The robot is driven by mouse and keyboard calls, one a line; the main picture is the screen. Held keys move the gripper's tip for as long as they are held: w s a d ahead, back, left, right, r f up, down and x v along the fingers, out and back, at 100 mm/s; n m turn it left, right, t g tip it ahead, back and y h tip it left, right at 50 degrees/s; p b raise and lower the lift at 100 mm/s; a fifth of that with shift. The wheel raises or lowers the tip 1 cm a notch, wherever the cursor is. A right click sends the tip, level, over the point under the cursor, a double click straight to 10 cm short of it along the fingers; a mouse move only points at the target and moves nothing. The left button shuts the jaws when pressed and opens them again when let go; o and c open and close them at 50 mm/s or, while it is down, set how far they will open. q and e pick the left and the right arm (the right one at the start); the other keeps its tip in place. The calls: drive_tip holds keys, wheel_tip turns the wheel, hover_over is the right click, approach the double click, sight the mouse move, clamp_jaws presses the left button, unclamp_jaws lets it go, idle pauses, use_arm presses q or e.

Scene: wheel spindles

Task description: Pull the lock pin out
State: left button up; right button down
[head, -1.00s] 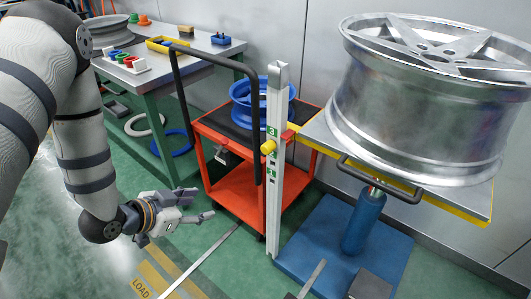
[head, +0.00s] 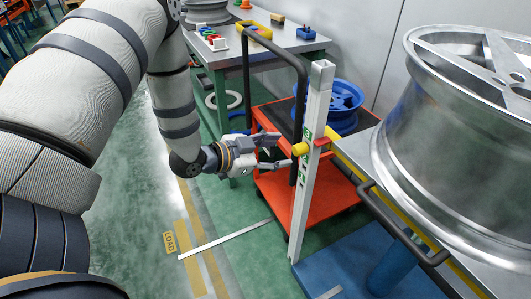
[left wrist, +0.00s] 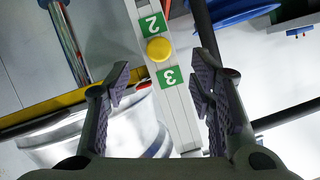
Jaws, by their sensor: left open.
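The lock pin shows as a yellow knob (head: 300,149) on the white upright post (head: 311,170), beside a red bracket. It also shows in the left wrist view as a round yellow knob (left wrist: 158,49) between green labels 2 and 3. My left gripper (head: 281,151) is open, just left of the knob, its fingers pointing at the post. In the left wrist view, the fingers (left wrist: 160,82) stand apart on either side of the post, with the knob ahead between their lines and not gripped. My right gripper is not in view.
A large silver wheel (head: 440,140) rests on the yellow-edged lift table at right, whose dark handle (head: 400,230) sticks out near the post. A red cart (head: 325,202) with a blue wheel (head: 345,100) stands behind the post. Green floor is open at left.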

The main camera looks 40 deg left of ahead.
sight(295, 150)
use_arm(q)
drive_tip(key=b+x, duration=0.1)
drive_tip(key=x, duration=0.4)
drive_tip(key=shift+w+f, duration=0.1)
drive_tip(key=shift+f, duration=0.2)
drive_tip(key=shift+w+d, duration=0.2)
drive_tip(key=shift+w, duration=0.4)
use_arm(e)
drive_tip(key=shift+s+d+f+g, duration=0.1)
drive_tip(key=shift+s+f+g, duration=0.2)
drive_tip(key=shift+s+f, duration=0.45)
use_arm(q)
drive_tip(key=shift+c, duration=0.5)
